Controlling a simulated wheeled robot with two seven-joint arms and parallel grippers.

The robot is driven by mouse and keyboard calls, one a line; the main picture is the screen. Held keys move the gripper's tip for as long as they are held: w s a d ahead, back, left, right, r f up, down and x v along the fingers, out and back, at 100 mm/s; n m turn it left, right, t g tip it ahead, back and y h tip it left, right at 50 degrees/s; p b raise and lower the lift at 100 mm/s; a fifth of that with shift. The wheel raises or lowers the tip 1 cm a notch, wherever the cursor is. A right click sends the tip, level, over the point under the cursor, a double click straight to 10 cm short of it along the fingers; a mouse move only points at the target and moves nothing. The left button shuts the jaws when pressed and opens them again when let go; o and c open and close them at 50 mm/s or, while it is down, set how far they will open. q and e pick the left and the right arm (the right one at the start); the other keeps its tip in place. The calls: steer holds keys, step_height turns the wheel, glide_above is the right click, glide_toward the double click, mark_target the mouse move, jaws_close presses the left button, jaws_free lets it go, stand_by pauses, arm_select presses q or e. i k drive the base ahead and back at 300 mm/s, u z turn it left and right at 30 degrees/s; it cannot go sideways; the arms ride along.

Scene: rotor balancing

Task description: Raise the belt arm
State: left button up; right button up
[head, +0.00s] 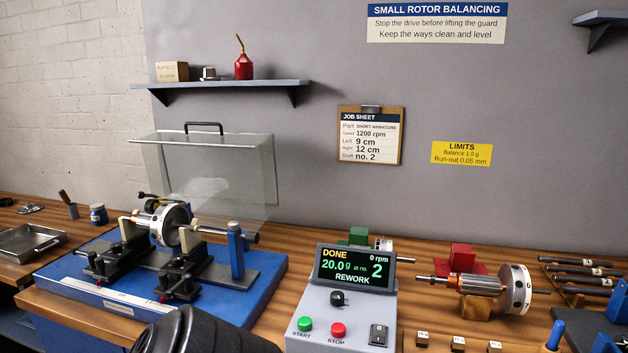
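The balancing machine has a blue base (215,303) with two dark pedestals, and a rotor (172,224) with a pale disc lies across them. A small black and yellow part (147,197) shows behind the rotor at its upper left; I cannot tell whether it is the belt arm. A blue post (235,246) stands upright at the right end of the rotor. The clear guard (235,165) with a black handle is up behind the rotor. Neither gripper can be made out; a dark rounded part of mine fills the bottom edge left of centre.
The control box (340,312) stands right of the machine; its screen (354,269) reads DONE, 0 rpm, 20.0 g at no. 2, REWORK. A second rotor (490,287) rests on a wooden block farther right. A metal tray (30,241) lies at left. A shelf (230,85) hangs above.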

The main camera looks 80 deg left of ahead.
mark_target(140, 195)
steer(key=z, duration=0.55)
steer(key=k, duration=2.15)
steer(key=u, duration=2.05)
